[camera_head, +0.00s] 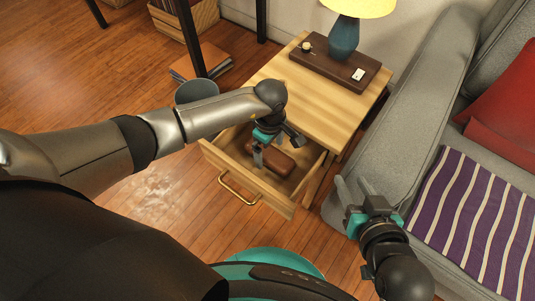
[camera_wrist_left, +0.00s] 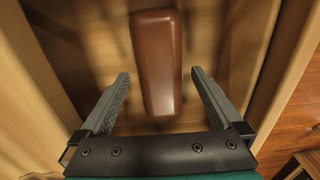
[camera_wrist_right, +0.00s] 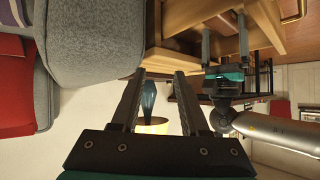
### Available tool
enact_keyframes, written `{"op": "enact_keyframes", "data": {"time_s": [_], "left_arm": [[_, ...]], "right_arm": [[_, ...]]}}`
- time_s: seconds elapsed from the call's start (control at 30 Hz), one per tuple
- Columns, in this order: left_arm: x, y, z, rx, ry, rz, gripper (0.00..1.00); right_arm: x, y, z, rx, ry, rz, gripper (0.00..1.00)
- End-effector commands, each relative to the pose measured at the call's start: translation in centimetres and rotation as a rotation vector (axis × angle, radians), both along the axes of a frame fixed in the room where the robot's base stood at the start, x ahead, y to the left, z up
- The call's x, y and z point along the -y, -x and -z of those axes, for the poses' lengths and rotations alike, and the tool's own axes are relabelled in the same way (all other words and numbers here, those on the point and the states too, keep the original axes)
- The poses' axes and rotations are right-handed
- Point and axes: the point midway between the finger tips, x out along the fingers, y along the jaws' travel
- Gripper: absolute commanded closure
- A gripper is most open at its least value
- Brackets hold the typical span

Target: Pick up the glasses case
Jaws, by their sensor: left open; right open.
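The brown glasses case (camera_head: 271,158) lies in the open drawer (camera_head: 232,165) of the wooden side table. In the left wrist view the case (camera_wrist_left: 157,60) is a rounded brown box lying lengthwise on the drawer bottom. My left gripper (camera_head: 272,155) is over the drawer, and it also shows in the left wrist view (camera_wrist_left: 160,85). It is open, with the case's near end between and beyond its fingers; I cannot tell if they touch it. My right gripper (camera_head: 357,190) is open and empty beside the sofa, also seen in the right wrist view (camera_wrist_right: 160,82).
The side table (camera_head: 310,95) carries a dark tray (camera_head: 325,72) and a lamp with a teal base (camera_head: 344,38). A grey sofa (camera_head: 400,110) stands close on the right. The drawer's brass handle (camera_head: 238,191) faces the floor side.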

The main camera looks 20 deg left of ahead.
Motion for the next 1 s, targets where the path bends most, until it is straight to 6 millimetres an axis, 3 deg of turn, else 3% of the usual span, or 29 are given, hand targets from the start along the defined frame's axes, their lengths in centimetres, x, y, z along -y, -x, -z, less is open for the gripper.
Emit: {"op": "enact_keyframes", "data": {"time_s": [0.4, 0.8, 1.0], "left_arm": [[0.6, 0.5, 1.9, -0.001, 0.000, 0.007, 0.00], [0.6, 0.5, 2.0, -0.001, 0.000, 0.008, 0.00], [0.6, 0.5, 2.0, 0.000, 0.000, 0.008, 0.22]], "right_arm": [[-2.1, -0.3, -0.8, 0.186, -0.109, -0.012, 0.55], [-2.4, -0.4, -1.1, 0.216, -0.127, -0.012, 0.55], [-2.4, -0.4, -1.1, 0.216, -0.126, -0.011, 0.55]]}}
